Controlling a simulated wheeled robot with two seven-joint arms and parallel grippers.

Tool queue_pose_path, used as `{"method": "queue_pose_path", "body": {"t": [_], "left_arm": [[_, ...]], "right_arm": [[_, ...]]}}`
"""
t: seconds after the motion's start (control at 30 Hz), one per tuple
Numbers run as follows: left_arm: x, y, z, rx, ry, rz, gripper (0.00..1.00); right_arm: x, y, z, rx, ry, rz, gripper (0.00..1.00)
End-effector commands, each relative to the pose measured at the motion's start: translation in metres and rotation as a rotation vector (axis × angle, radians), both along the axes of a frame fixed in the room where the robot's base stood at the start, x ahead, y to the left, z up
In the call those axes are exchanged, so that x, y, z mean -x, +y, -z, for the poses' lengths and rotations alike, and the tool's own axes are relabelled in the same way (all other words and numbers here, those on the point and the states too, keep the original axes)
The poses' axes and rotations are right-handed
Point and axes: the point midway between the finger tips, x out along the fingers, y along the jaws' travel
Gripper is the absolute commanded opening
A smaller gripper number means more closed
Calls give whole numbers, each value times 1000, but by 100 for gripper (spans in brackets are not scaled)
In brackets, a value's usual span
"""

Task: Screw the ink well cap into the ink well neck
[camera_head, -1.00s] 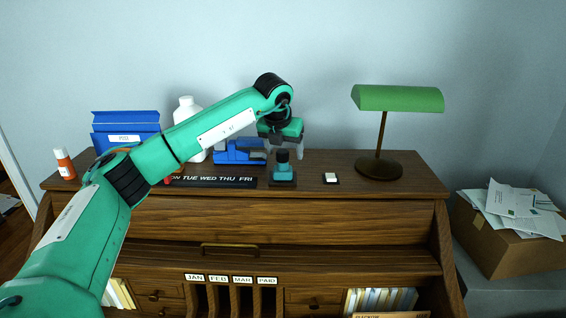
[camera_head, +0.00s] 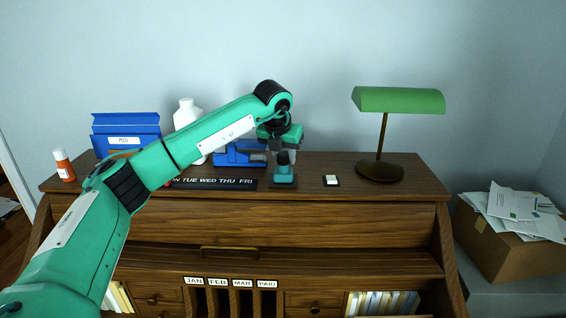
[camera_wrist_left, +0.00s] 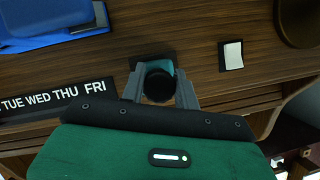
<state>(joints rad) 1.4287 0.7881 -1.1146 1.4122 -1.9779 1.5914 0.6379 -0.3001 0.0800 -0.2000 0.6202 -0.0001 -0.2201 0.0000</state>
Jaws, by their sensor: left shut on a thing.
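The teal ink well (camera_head: 284,176) stands upright on a dark square base on top of the desk. It also shows in the left wrist view (camera_wrist_left: 149,68), partly hidden behind the cap. The dark ink well cap (camera_wrist_left: 158,85) sits over the neck of the ink well, and it also shows in the head view (camera_head: 283,157). My left gripper (camera_head: 281,155) points down from above, shut on the cap, with one finger on each side of it in the left wrist view (camera_wrist_left: 159,88). I cannot tell how deep the cap sits. My right gripper is out of view.
A weekday strip (camera_head: 222,182) and a blue device (camera_head: 238,155) lie left of the ink well. A small white block on a dark pad (camera_head: 331,181) and a green lamp (camera_head: 398,100) stand right. A white bottle (camera_head: 187,112) stands behind my arm.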

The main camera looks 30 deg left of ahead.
Motion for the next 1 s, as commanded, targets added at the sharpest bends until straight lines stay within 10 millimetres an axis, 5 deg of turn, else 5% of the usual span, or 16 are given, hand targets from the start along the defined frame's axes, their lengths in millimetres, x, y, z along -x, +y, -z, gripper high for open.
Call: {"method": "queue_pose_path", "body": {"t": [0.6,1.0], "left_arm": [[1,-4,-1,5,1,608,0],[2,-5,1,3,1,688,0]], "right_arm": [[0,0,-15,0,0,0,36],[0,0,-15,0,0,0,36]]}}
